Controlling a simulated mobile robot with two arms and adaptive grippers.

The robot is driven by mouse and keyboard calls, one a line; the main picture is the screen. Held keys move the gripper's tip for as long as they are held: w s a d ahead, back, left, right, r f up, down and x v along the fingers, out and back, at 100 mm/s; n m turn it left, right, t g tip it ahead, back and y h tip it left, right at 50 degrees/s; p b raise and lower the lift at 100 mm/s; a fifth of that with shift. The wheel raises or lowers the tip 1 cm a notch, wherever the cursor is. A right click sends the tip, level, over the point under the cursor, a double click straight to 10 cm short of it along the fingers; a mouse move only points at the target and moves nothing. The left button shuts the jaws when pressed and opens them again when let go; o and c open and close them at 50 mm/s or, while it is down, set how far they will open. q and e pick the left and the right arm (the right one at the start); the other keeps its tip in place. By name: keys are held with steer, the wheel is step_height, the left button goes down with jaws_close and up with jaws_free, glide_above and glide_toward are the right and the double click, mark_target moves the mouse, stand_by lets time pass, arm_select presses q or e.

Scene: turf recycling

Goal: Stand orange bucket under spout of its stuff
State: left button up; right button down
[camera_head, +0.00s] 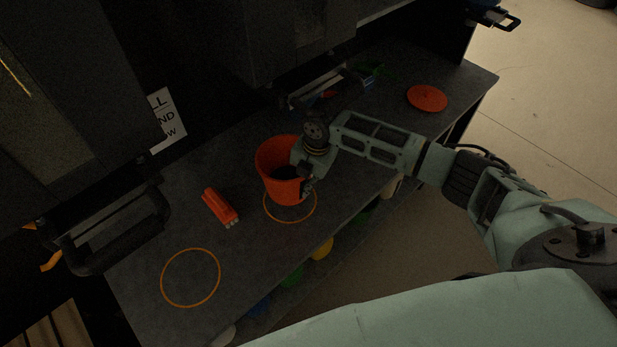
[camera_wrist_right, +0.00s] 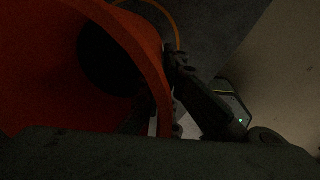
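The orange bucket (camera_head: 268,158) stands mouth up over the middle of the dark bench, its base over an orange ring (camera_head: 291,220). Whether it touches the bench is unclear. My right gripper (camera_head: 305,182) is at the bucket's right rim. In the right wrist view the bucket (camera_wrist_right: 35,75) fills the left, and one dark finger (camera_wrist_right: 205,95) meets the outside of its wall; the other finger is hard to make out. The gripper looks shut on the rim. Dark hoppers hang above the bench, with a spout frame (camera_head: 330,85) behind the bucket. My left gripper is out of view.
An orange-red bundle (camera_head: 219,205) lies left of the bucket. A second orange ring (camera_head: 190,277) nearer the front left is empty, beside a black frame (camera_head: 120,238). A red disc (camera_head: 427,98) lies at the far right. Several coloured items show below the bench's front edge.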

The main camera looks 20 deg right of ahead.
step_height(320, 180, down, 5)
steer(key=shift+b, duration=1.1)
steer(key=shift+f, duration=0.55)
steer(key=shift+f+b, duration=0.25)
steer(key=shift+b, duration=0.1)
steer(key=c, duration=1.9)
jaws_free()
steer(key=shift+o, duration=0.4)
steer(key=shift+f, duration=0.1)
steer(key=shift+o, duration=1.3)
